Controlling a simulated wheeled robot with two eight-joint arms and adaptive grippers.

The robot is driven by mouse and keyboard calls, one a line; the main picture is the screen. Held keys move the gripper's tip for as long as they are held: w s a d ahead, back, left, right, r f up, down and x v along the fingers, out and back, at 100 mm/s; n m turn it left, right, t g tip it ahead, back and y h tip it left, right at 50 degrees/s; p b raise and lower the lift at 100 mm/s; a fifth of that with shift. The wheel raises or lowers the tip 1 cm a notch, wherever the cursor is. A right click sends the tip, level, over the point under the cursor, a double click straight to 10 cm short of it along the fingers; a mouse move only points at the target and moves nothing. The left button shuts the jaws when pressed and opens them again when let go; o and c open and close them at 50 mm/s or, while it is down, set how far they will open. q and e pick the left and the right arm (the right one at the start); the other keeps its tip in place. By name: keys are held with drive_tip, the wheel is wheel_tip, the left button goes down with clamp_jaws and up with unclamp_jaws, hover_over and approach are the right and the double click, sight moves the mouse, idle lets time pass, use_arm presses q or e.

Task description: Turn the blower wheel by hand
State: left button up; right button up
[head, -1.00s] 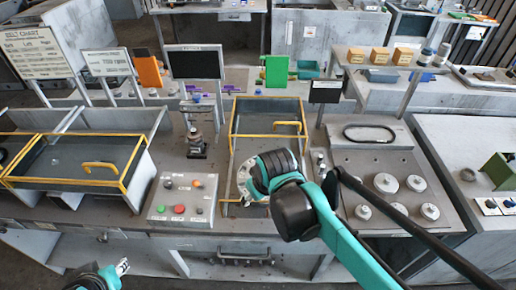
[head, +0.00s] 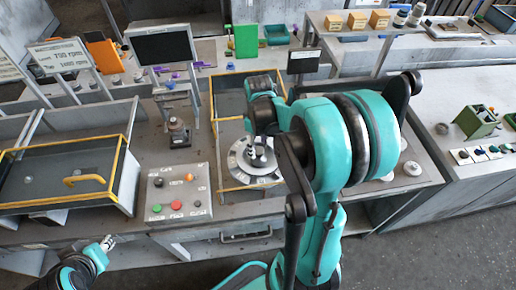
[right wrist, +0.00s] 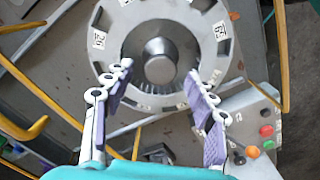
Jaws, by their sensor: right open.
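The blower wheel (head: 237,168) is a light grey disc with a raised hub, inside the yellow-edged housing. In the right wrist view the wheel (right wrist: 208,22) shows numbered labels around its rim, dark vanes inside and a round knob-like hub (right wrist: 160,60) in the middle. My right gripper (head: 257,153) is over the wheel. My left gripper (head: 109,242) is low at the left, away from the wheel, too small to read.
A control box (head: 179,192) with coloured buttons stands left of the wheel. A yellow-edged tray (head: 60,185) is further left. A dark screen (head: 161,46) stands behind. Yellow housing bars (head: 212,118) rise close around the wheel.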

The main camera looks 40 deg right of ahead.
drive_tip(key=shift+f, duration=0.75)
clamp_jaws()
drive_tip(key=shift+n, duration=0.4)
